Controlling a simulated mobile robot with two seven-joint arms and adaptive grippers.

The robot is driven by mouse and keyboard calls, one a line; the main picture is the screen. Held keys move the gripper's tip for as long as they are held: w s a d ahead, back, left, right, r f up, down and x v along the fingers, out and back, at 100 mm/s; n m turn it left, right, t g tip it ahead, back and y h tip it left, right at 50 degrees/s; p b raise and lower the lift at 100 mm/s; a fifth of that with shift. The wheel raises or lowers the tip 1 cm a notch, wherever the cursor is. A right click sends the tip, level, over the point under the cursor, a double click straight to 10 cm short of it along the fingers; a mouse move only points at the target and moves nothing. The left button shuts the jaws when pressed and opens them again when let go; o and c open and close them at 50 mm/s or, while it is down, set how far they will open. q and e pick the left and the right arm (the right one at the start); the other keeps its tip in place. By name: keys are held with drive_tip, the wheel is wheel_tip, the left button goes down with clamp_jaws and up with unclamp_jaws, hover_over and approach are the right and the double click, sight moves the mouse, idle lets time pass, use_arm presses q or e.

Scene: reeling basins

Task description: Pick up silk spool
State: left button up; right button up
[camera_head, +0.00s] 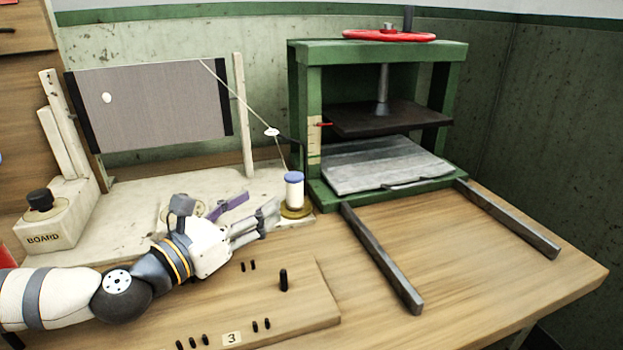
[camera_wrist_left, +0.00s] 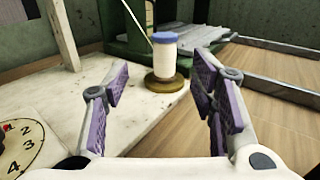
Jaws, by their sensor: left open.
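The silk spool (camera_head: 294,191) is white with a blue top. It stands upright on a round brass-coloured base (camera_head: 297,211) at the right end of the pale board, and a thread runs up from it. My left gripper (camera_head: 258,210) is open, just left of the spool and pointing towards it. In the left wrist view the spool (camera_wrist_left: 164,58) stands ahead, between and beyond the open fingers (camera_wrist_left: 165,95), and nothing is between them. My right gripper is in neither view.
A green press (camera_head: 309,120) with a red handwheel stands right behind the spool. Two metal rails (camera_head: 383,258) reach forward from it. A wooden board with black pegs (camera_head: 283,280) lies in front. A grey panel (camera_head: 150,105) stands at the back left.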

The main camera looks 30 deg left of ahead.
sight(289, 186)
use_arm(q)
drive_tip(key=w, duration=0.2)
drive_tip(key=w+b, duration=0.1)
drive_tip(key=shift+d+f, duration=0.2)
drive_tip(key=shift+f, duration=0.05)
drive_tip(key=w, duration=0.5)
drive_tip(key=w+d+b, duration=0.1)
drive_tip(key=w, duration=0.2)
drive_tip(key=shift+r, duration=0.15)
drive_tip(key=shift+s+r, duration=0.1)
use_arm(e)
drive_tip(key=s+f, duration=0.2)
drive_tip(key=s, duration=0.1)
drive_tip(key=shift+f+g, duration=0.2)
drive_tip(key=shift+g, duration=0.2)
use_arm(q)
clamp_jaws()
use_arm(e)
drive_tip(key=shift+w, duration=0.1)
